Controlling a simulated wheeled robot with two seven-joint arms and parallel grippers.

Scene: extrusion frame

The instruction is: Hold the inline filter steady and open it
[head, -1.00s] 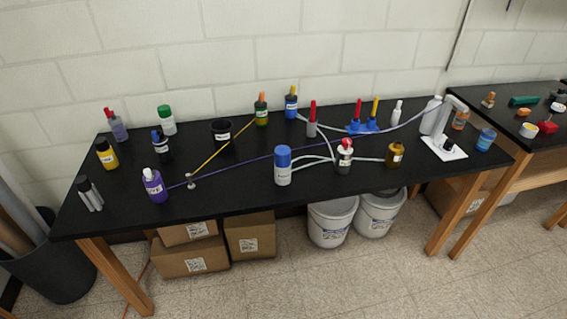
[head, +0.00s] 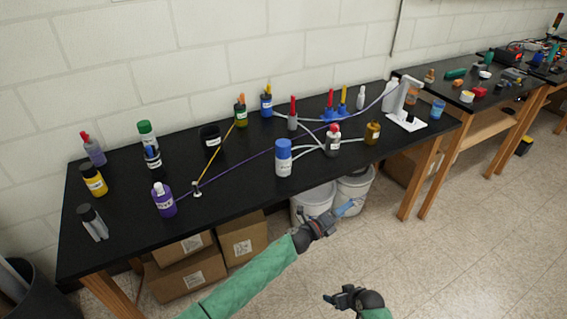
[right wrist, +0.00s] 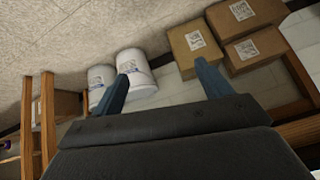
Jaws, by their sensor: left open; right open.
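A white cylinder with a blue cap (head: 283,158) stands upright near the front edge of the black table, with pale tubes beside it; it looks like the inline filter, but its label is too small to read. My right gripper (head: 330,298) is lower, further from the table. In the right wrist view it (right wrist: 161,72) is open, with nothing between its fingers.
The black table (head: 250,192) carries several bottles, a black cup (head: 211,138), a purple bottle (head: 164,199) and a brown jar (head: 372,132). A purple line and a yellow line cross the top. Cardboard boxes (head: 243,238) and white buckets (head: 354,185) stand underneath.

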